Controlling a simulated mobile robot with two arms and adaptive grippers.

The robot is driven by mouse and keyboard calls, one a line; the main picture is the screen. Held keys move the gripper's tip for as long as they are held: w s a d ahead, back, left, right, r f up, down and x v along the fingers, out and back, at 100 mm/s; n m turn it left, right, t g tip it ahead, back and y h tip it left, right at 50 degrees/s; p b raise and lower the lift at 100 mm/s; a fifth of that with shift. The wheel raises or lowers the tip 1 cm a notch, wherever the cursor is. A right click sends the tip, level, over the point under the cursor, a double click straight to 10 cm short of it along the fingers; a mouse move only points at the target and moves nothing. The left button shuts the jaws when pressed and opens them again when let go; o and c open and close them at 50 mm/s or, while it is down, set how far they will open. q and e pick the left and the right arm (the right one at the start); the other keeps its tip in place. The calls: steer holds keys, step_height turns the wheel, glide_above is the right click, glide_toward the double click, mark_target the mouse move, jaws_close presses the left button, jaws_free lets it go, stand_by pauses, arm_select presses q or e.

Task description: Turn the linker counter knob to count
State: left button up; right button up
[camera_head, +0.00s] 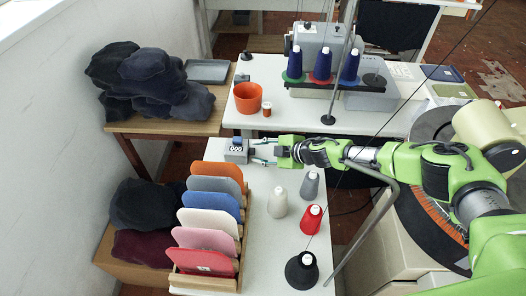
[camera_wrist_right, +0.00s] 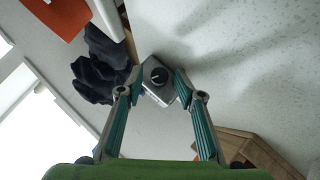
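The linker counter (camera_head: 236,150) is a small grey box with a dark display, at the left edge of the white table. In the right wrist view the counter (camera_wrist_right: 158,98) shows a round dark knob (camera_wrist_right: 159,75) with a light pointer mark. My right gripper (camera_head: 258,150) is just right of the counter, pointing at it. In the wrist view my right gripper (camera_wrist_right: 160,84) is open, its two fingertips apart on either side of the knob in the picture. I cannot tell whether they touch it. My left gripper is not in view.
A rack of coloured panels (camera_head: 206,262) stands just in front of the counter. An orange pot (camera_head: 248,97) is behind it. Yarn cones, including a grey-white one (camera_head: 277,203) and a red one (camera_head: 311,220), stand to the right. Dark caps (camera_head: 150,85) are piled at left.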

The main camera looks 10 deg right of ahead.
steer(key=v, duration=0.6)
steer(key=shift+s+a+r, duration=0.15)
steer(key=shift+r, duration=0.05)
steer(key=shift+v, duration=0.8)
